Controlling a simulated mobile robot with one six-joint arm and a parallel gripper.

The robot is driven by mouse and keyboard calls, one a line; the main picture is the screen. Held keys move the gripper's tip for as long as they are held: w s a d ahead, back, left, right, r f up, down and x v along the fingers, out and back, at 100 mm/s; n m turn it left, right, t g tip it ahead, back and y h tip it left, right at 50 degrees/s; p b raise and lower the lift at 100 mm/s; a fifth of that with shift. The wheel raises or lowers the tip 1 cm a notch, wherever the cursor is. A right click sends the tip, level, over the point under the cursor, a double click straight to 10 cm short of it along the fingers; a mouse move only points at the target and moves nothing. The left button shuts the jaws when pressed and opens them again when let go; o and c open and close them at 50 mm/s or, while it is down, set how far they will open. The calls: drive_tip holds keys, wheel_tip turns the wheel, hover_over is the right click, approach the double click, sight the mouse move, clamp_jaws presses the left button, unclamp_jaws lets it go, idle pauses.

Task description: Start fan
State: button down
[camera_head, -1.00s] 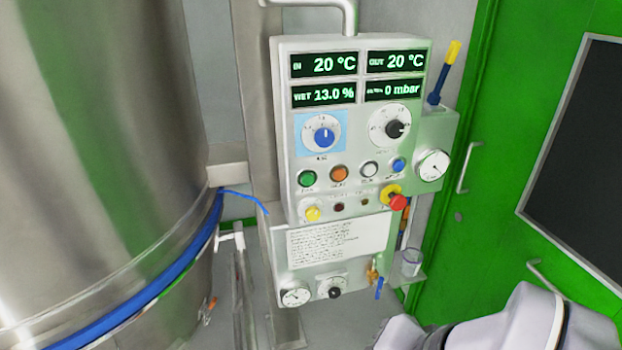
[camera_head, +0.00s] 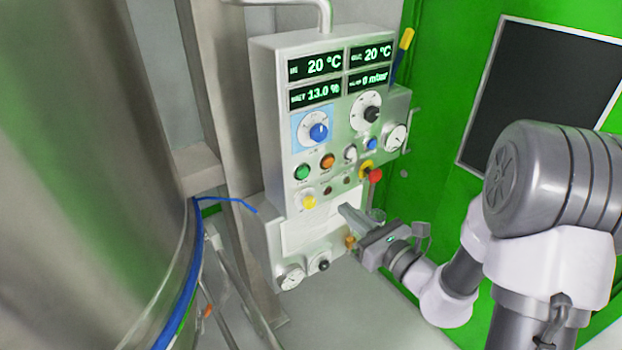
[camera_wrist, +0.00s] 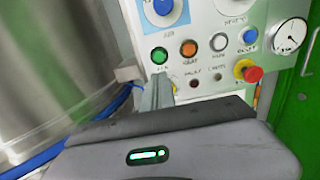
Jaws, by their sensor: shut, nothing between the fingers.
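The control panel (camera_head: 285,120) is a light grey box with digital displays, dials and a row of buttons. The green button (camera_head: 302,172) is at the left end of the button row. It also shows in the wrist view (camera_wrist: 159,56), with a label under it that seems to read FAN. My gripper (camera_head: 345,210) is shut and empty in front of the panel's lower part, to the lower right of the green button. In the wrist view its fingertips (camera_wrist: 157,82) appear just below the green button. I cannot tell whether they touch the panel.
An orange button (camera_head: 327,161) is beside the green one. A red emergency stop knob (camera_head: 375,175) and a yellow button (camera_head: 308,202) are close by. A large steel vessel (camera_head: 90,150) with a blue band fills the left. A green door (camera_head: 440,90) stands at right.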

sight(304, 174)
drive_tip(key=x, duration=1.3)
drive_tip(key=shift+w+a, duration=0.1)
drive_tip(key=shift+a, duration=0.15)
drive_tip(key=shift+w+a, duration=0.15)
drive_tip(key=shift+w, duration=0.1)
